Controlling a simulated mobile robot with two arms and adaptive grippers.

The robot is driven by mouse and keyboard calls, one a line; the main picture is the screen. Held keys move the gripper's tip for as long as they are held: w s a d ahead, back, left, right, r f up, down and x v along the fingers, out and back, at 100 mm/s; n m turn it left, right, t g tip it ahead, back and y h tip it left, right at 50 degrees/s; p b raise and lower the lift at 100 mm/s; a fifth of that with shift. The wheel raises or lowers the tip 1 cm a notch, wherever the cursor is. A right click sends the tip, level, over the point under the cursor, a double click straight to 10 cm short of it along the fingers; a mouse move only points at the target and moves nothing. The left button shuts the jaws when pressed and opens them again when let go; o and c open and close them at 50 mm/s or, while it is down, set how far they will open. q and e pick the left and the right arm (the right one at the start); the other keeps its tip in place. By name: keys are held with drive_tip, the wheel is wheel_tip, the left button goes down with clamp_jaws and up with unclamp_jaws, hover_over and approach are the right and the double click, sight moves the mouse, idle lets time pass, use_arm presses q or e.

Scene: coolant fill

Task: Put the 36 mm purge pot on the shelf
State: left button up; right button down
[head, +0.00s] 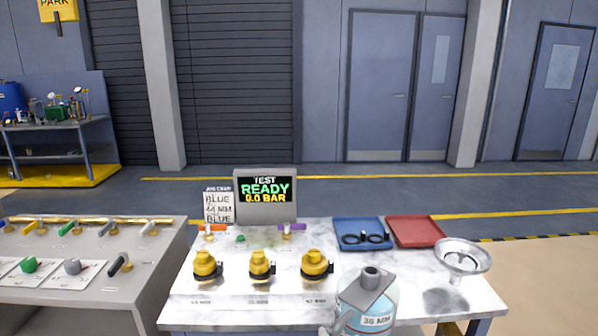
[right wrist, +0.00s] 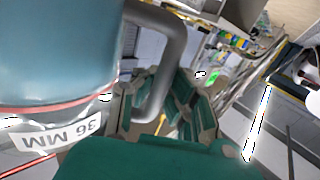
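The 36 mm purge pot (head: 376,321) is at the bottom of the head view, in front of the bench's near edge. It is a clear pot with blue liquid, a grey top with a short spout, and a "36 MM" label. In the right wrist view its blue body (right wrist: 60,55) fills the left side, with the label upside down. My right gripper (right wrist: 168,115), with green finger pads, is around the pot's grey handle and looks shut on it. The pot's base is cut off. My left gripper is not in view. I cannot pick out a shelf for certain.
The white bench carries several yellow caps (head: 260,264), a test display (head: 265,195), a blue tray (head: 340,226) with black rings, a red tray (head: 415,232) and a metal funnel (head: 462,257). A grey table (head: 150,275) with taps stands left.

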drive_tip(key=s+d+f+m+t+h, duration=0.2)
drive_tip(key=s+d+m+h, duration=0.2)
drive_tip(key=s+d+h, duration=0.2)
drive_tip(key=s+d+f+m+t+h, duration=0.2)
drive_tip(key=s+d+m+t+h, duration=0.1)
drive_tip(key=s+d+m+h, duration=0.2)
drive_tip(key=shift+s+d+h, duration=0.9)
drive_tip(key=shift+d, duration=0.25)
drive_tip(key=shift+r, duration=0.1)
